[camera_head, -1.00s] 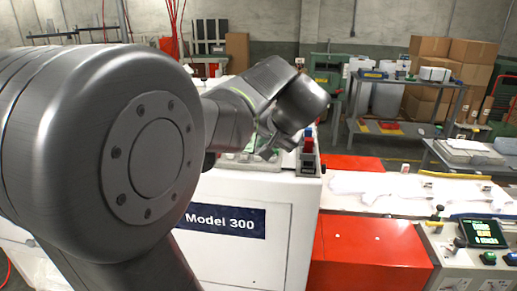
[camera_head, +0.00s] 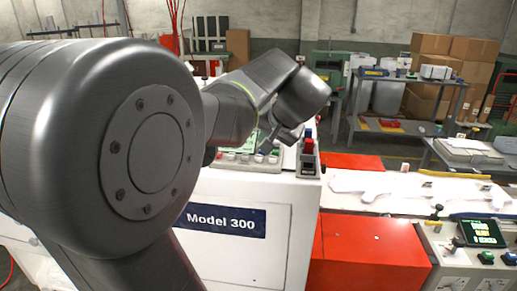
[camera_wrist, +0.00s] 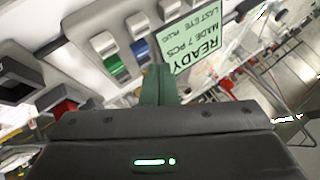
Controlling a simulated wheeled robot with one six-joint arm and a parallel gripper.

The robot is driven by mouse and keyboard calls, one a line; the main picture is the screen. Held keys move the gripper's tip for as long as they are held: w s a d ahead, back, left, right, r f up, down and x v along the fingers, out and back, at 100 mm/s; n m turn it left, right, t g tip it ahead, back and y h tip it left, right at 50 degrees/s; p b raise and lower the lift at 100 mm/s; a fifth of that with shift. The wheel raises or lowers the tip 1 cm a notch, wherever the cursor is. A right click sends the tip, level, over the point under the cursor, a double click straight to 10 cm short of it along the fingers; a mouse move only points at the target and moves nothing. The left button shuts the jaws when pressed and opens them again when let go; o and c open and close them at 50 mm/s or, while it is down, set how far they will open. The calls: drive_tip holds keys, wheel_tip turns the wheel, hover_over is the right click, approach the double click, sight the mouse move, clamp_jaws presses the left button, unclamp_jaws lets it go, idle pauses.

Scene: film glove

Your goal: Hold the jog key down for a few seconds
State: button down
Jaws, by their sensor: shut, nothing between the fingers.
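My gripper (camera_wrist: 158,88) is shut and empty, its two fingers together at the lower middle of the wrist view. A green key (camera_wrist: 113,64) is to the left of the blue one. I cannot read which key is the jog key, and I cannot tell whether the fingertips touch any key. In the head view the panel on the white Model 300 machine (camera_head: 262,255) is partly hidden by my arm.
A red button (camera_wrist: 65,108) and a dark block (camera_wrist: 14,88) are on the panel's left in the wrist view. In the head view, a red-and-blue-topped post (camera_head: 308,150) stands at the panel's right end. A second control panel with a screen (camera_head: 482,232) is at right.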

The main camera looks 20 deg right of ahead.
wheel_tip(320, 180, up, 5)
drive_tip(key=p, duration=0.3)
drive_tip(key=shift+f, duration=0.1)
drive_tip(key=shift+f, duration=0.15)
